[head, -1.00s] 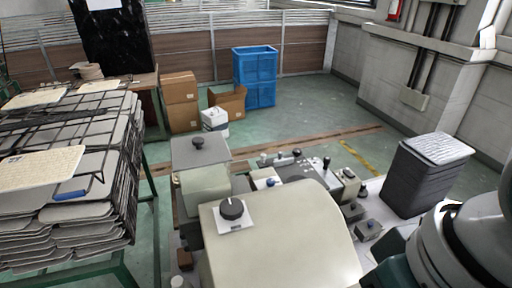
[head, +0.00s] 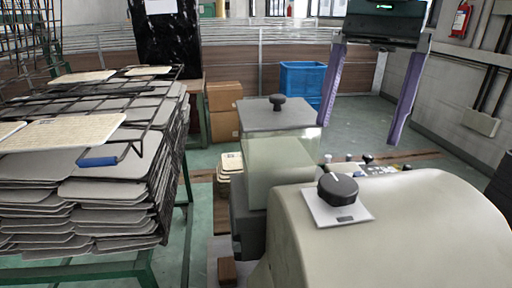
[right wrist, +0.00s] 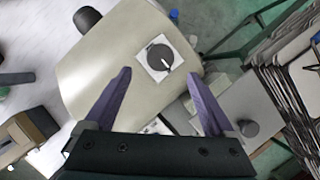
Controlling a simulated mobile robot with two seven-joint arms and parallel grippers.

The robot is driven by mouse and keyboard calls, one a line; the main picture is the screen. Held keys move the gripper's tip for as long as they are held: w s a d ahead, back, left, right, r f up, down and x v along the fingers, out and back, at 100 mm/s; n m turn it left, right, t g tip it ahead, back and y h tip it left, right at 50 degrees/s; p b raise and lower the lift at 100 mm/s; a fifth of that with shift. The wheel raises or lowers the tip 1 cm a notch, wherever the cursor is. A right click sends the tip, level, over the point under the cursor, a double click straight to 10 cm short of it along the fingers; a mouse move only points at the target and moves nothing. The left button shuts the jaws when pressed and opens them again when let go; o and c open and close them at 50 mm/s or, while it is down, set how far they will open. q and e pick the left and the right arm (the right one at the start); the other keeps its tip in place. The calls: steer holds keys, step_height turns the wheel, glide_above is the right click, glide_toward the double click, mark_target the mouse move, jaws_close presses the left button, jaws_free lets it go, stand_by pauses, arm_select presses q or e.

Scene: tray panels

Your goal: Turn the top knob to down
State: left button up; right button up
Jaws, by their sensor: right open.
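A round black knob (head: 338,189) with a white pointer line sits on a white square plate (head: 351,215) on top of the cream machine housing (head: 420,205). The line points roughly to the far side in the head view. In the right wrist view the knob (right wrist: 160,57) shows in the gap just past the fingertips. My right gripper (head: 359,133) has two purple fingers spread apart and empty, pointing down, above and beyond the knob. It also shows in the right wrist view (right wrist: 160,73), not touching the knob. My left gripper is out of view.
A second black knob (head: 277,102) sits on a grey-topped box (head: 255,117) behind the housing. A rack of stacked grey panels (head: 90,190) stands at left. Cardboard boxes (head: 222,97) and a blue crate (head: 300,84) are on the floor beyond. Small controls (head: 366,159) lie behind the housing.

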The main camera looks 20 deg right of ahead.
mark_target(339, 183)
steer(key=p+x, duration=0.1)
steer(key=x, duration=0.5)
steer(key=shift+s+a+f+p, duration=0.1)
steer(key=shift+a+f+p, duration=0.1)
steer(key=shift+f+p, duration=0.25)
steer(key=c, duration=1.4)
